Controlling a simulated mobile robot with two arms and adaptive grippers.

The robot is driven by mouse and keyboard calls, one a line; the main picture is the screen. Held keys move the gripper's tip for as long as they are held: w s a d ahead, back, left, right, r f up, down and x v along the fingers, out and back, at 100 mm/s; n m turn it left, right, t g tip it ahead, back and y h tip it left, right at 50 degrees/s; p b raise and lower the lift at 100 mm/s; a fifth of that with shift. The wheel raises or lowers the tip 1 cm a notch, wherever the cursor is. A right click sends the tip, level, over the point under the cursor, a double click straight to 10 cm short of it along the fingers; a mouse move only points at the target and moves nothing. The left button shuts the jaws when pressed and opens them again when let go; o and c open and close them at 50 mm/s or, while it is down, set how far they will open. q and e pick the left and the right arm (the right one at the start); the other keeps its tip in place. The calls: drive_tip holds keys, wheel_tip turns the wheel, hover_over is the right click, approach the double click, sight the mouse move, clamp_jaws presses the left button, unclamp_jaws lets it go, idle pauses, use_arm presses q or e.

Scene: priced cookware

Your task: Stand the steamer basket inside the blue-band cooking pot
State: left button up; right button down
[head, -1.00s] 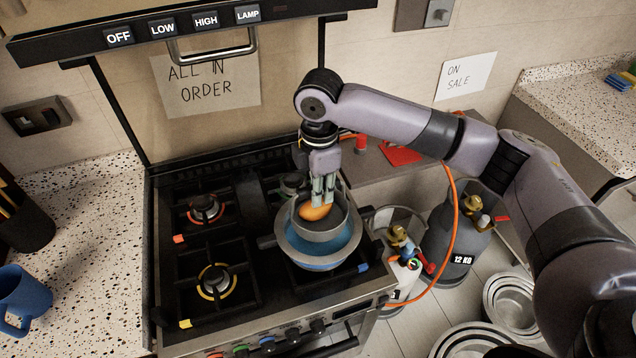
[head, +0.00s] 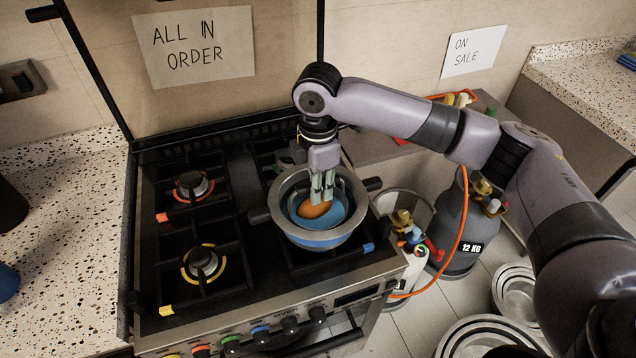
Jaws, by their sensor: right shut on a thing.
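The blue-band cooking pot (head: 316,240) stands on the front right burner of the stove. Its handles stick out left and right, and blue shows inside it. My right gripper (head: 322,194) points down into the pot and is shut on the basket; the exact grip point is hard to see. My left gripper is not in view.
The other burners (head: 202,262) of the stove are empty. Gas cylinders (head: 462,235) with an orange hose stand right of the stove. Metal pans (head: 515,295) sit on the floor at the lower right. A speckled counter (head: 60,220) lies to the left.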

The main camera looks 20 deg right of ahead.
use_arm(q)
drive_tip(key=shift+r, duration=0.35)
use_arm(e)
drive_tip(key=shift+r, duration=0.15)
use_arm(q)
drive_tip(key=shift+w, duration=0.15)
use_arm(e)
drive_tip(key=c, duration=1.4)
unclamp_jaws()
drive_tip(key=shift+o, duration=0.2)
drive_tip(key=o, duration=0.4)
drive_tip(key=shift+r+p, duration=0.45)
drive_tip(key=shift+p, duration=0.6)
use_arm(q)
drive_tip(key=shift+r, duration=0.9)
use_arm(e)
drive_tip(key=shift+f, duration=0.15)
